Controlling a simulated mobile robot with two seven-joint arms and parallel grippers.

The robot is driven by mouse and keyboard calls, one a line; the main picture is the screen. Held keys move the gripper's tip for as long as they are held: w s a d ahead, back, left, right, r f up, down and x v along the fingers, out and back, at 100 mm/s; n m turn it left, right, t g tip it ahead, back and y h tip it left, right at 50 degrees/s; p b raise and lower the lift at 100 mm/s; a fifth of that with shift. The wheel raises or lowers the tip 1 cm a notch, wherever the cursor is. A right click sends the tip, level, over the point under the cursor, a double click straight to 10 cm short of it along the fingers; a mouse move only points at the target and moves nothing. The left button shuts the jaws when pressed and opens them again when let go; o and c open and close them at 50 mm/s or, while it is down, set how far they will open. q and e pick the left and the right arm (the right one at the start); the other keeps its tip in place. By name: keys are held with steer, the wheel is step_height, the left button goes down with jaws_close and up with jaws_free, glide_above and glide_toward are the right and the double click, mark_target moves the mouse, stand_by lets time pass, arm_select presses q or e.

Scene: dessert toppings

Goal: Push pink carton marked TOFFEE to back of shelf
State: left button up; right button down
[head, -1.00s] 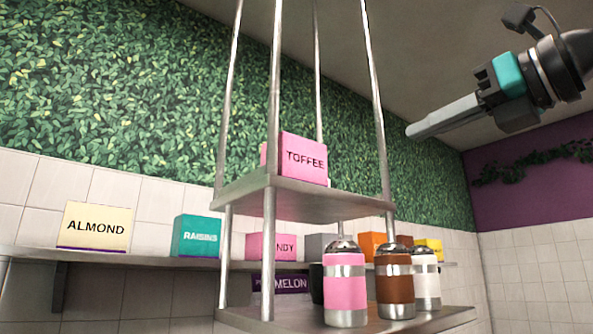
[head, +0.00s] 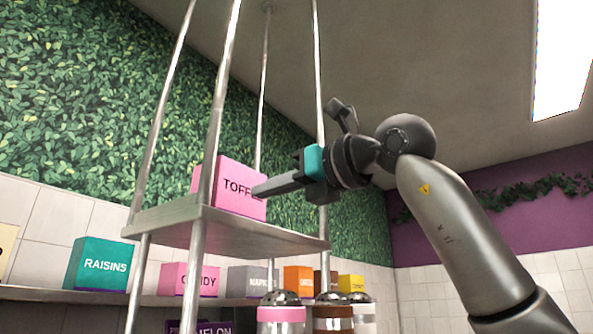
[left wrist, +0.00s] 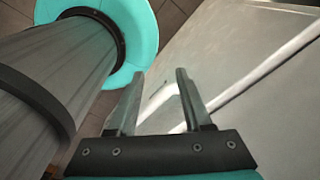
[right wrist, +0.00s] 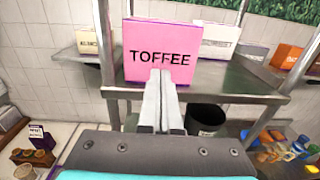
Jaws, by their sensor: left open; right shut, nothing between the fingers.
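The pink carton marked TOFFEE (head: 225,184) stands upright on the upper metal shelf (head: 180,222) in the head view, between the posts. My right gripper (head: 256,191) is shut and empty, with its fingertips at the right part of the carton's front face, covering the last letters. In the right wrist view the carton (right wrist: 172,42) stands straight ahead and the shut fingers (right wrist: 161,75) point at the middle of its lower front; I cannot tell whether they touch it. My left gripper (left wrist: 155,95) is open and empty in the left wrist view, away from the carton.
Metal posts (head: 212,140) stand around the shelf, one close in front of the carton's left side. Below are shaker jars (head: 281,318) and a wall shelf with cartons such as RAISINS (head: 97,265). A black container (right wrist: 205,119) shows below the shelf in the right wrist view.

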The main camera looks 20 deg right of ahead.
mark_target(230, 200)
arm_select(q)
steer(key=shift+w+a+r+p, duration=0.2)
steer(key=shift+w+r+p, duration=0.1)
steer(key=shift+w+r, duration=0.15)
arm_select(e)
steer(key=shift+x, duration=1.35)
arm_select(q)
steer(key=shift+r, duration=0.1)
arm_select(e)
steer(key=shift+w, duration=0.1)
steer(key=p+x, duration=0.4)
steer(key=x, duration=0.2)
steer(key=shift+w+a+r, duration=0.15)
steer(key=shift+w+a, duration=0.05)
steer(key=shift+w, duration=0.05)
steer(key=shift+w+a, duration=0.2)
steer(key=shift+w, duration=0.15)
arm_select(q)
steer(key=r, duration=0.4)
steer(key=shift+s, duration=0.2)
steer(key=shift+a, duration=0.1)
arm_select(e)
steer(key=shift+d, duration=0.15)
